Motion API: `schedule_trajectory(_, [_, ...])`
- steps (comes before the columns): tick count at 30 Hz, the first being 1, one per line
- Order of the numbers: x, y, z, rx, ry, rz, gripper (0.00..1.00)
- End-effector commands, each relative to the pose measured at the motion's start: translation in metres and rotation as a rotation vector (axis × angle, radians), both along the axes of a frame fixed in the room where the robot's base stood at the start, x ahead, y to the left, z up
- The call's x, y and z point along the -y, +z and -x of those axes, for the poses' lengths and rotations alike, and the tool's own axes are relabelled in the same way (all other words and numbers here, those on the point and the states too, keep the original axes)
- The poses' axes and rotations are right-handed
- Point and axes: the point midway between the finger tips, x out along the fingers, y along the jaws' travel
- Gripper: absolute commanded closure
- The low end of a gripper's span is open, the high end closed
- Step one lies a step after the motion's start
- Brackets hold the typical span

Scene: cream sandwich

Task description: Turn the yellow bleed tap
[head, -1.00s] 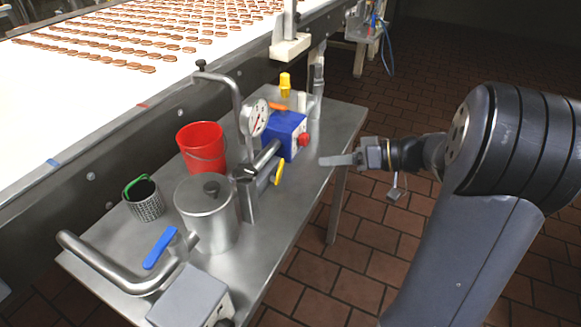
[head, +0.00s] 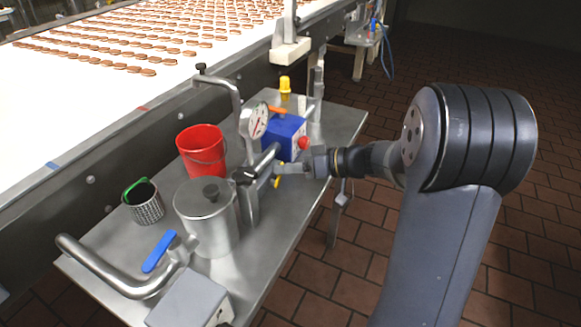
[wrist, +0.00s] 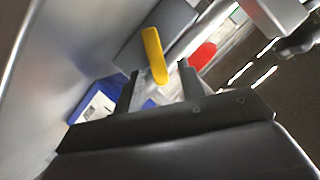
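The yellow bleed tap (head: 277,183) is a small lever on the side of the steel pipe, partly hidden by my gripper in the head view. In the wrist view the yellow lever (wrist: 153,52) stands out clearly, tilted slightly. My gripper (head: 285,168) is at the tap, reaching in from the right. In the wrist view my gripper (wrist: 161,72) has its two dark fingers apart, one on either side of the lever's near end. I cannot tell whether either finger touches it.
The floor to the right is clear.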

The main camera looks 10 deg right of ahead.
Motion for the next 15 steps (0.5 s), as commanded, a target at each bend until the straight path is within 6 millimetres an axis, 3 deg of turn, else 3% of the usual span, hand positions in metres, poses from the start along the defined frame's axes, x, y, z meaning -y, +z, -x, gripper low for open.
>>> schedule_trajectory(6, [0.0, -0.0001, -0.0002, 0.0, 0.0, 0.0, 0.63])
schedule_trajectory(15, [0.0003, 0.0, -0.0001, -0.001, 0.0, 0.0, 0.87])
